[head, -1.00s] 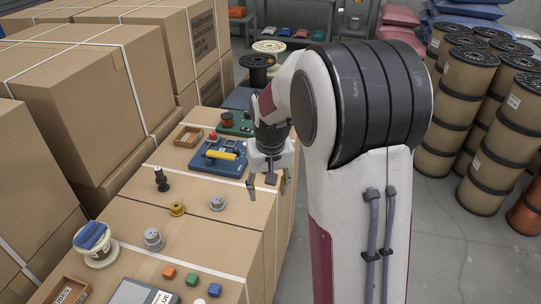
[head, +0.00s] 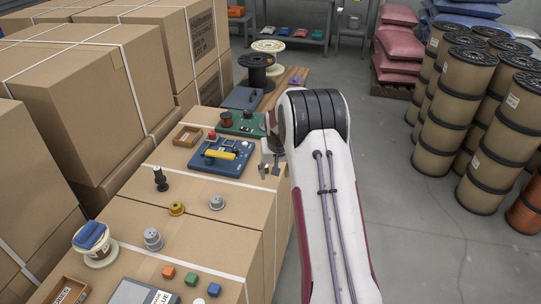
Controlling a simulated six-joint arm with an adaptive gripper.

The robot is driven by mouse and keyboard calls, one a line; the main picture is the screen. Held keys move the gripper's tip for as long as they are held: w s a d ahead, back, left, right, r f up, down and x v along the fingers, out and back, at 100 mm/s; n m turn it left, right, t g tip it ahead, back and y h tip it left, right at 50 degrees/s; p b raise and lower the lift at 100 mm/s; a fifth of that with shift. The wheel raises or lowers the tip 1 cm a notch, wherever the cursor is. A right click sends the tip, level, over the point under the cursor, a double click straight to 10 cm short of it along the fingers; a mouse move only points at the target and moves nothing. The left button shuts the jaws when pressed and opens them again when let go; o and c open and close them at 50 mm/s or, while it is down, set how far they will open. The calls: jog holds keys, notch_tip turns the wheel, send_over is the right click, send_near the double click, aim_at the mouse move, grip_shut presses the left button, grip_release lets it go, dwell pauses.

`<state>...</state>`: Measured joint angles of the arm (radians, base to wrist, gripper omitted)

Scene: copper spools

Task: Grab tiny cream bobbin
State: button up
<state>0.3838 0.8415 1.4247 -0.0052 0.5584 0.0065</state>
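My gripper (head: 270,169) hangs at the right edge of the cartons, right of the blue tray. Its fingers look apart, with nothing visible between them. No spool is plainly a tiny cream bobbin. A small whitish piece (head: 199,301) lies at the bottom edge of the head view, cut off, so I cannot tell its shape. A larger cream spool (head: 101,258) stands at the lower left with a blue cloth (head: 91,236) on it. My arm hides part of the space right of the cartons.
Nearby are a dark spool (head: 160,179), a yellow spool (head: 177,208), grey spools (head: 217,203) (head: 153,239) and small coloured blocks (head: 190,279). Tall cartons (head: 80,95) wall the left.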

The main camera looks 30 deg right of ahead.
jog(key=shift+t, duration=0.4)
jog(key=w, duration=0.1)
jog(key=w+d, duration=0.2)
jog(key=w, duration=0.1)
jog(key=w+d+r+t+h, duration=0.1)
jog(key=w+d+r, duration=0.1)
jog(key=w+r, duration=0.2)
jog(key=shift+w+t, duration=0.35)
jog(key=shift+t, duration=0.05)
jog(key=shift+x, duration=1.3)
jog(key=shift+x, duration=2.6)
jog(key=shift+w+d+r, duration=0.15)
jog(key=c, duration=1.1)
